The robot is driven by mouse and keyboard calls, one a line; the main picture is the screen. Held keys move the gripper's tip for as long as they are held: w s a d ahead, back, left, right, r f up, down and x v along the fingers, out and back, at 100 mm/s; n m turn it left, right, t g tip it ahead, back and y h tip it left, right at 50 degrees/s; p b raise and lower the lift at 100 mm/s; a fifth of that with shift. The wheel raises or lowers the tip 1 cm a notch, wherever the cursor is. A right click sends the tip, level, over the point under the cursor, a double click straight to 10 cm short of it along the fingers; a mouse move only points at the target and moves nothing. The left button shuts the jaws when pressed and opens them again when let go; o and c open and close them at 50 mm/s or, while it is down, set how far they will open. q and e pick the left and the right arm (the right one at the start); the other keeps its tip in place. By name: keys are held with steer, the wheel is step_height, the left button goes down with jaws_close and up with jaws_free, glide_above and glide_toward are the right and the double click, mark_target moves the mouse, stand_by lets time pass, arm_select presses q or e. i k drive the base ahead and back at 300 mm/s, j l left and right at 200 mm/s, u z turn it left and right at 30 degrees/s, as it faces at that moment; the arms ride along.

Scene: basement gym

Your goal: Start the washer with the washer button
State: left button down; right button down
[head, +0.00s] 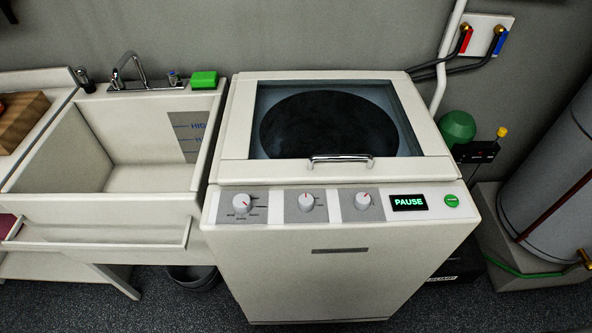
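The washer (345,271) is a white top-loader standing against the wall in the middle of the view. Its glass-topped lid (240,127) is closed, with a chrome handle (340,160) at the front edge. The front panel has three round knobs, the leftmost being a dial (241,203). A small black display (408,202) reads PAUSE in green. The green round washer button (451,200) sits at the right end of the panel, right of the display. Neither of my grippers shows in the head view.
A utility sink (150,178) with a faucet and a green sponge (204,79) stands left of the washer. A large grey tank (550,180) stands at the right. Hoses and a pipe run behind the washer. A dark bin (193,277) is under the sink. The floor in front is partly visible.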

mark_target(450, 201)
steer(key=z, duration=1.3)
